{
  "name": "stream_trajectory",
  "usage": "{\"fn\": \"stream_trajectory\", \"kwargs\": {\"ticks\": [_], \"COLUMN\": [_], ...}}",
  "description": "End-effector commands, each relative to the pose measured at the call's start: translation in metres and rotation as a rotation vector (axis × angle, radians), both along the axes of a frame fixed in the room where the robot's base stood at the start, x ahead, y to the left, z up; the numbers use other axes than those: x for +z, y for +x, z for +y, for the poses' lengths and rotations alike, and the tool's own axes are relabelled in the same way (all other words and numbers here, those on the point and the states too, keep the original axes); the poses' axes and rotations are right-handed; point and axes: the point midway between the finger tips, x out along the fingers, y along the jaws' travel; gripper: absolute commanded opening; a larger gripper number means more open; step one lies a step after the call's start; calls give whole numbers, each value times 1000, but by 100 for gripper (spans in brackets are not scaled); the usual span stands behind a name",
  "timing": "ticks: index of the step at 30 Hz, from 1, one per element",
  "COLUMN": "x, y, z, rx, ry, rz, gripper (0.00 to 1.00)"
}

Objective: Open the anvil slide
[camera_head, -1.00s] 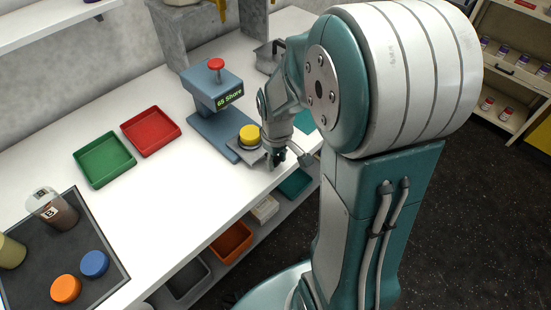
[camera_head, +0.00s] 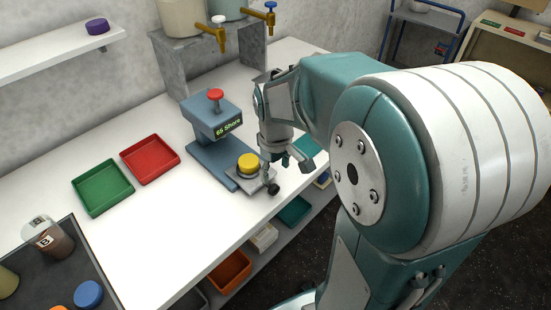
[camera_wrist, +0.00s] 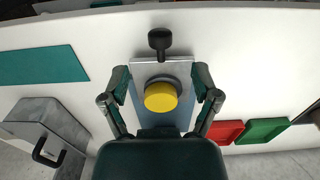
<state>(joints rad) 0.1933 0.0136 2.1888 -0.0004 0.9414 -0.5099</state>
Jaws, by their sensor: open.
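The press (camera_head: 213,118) is a blue-grey stand with a red knob on top and a green display reading "65 Shore". Its metal anvil slide (camera_head: 257,181) sticks out at the front, clear of the press head. A yellow-topped puck (camera_head: 248,163) sits on the slide. The slide's black knob (camera_head: 273,189) faces the bench's front edge. My gripper (camera_head: 291,161) is open and empty, above and beside the slide. In the wrist view, the open fingers (camera_wrist: 160,84) flank the puck on both sides, and the slide's knob (camera_wrist: 159,40) is beyond the fingertips.
Red (camera_head: 150,160) and green (camera_head: 103,188) trays stand left of the press. A dark mat (camera_head: 70,272) at lower left holds jars and a blue lid (camera_head: 89,294). Dispensers with taps stand behind on a grey block (camera_head: 200,52). White bench (camera_head: 175,230) is clear in front of the trays.

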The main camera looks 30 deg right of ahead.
Motion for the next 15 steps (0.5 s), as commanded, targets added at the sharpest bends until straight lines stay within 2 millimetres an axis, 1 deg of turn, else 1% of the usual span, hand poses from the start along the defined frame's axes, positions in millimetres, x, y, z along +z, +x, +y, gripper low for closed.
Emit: {"fn": "stream_trajectory", "kwargs": {"ticks": [1,3,6,10,15], "x": [11,22,34,42,43], "y": [1,0,0,0,0], "z": [0,0,0,0,0], "rx": [0,0,0,0,0], "ry": [-1,-1,-1,0,0], "rz": [-4,-3,-1,1,2], "gripper": [79,79,79,79,79]}}
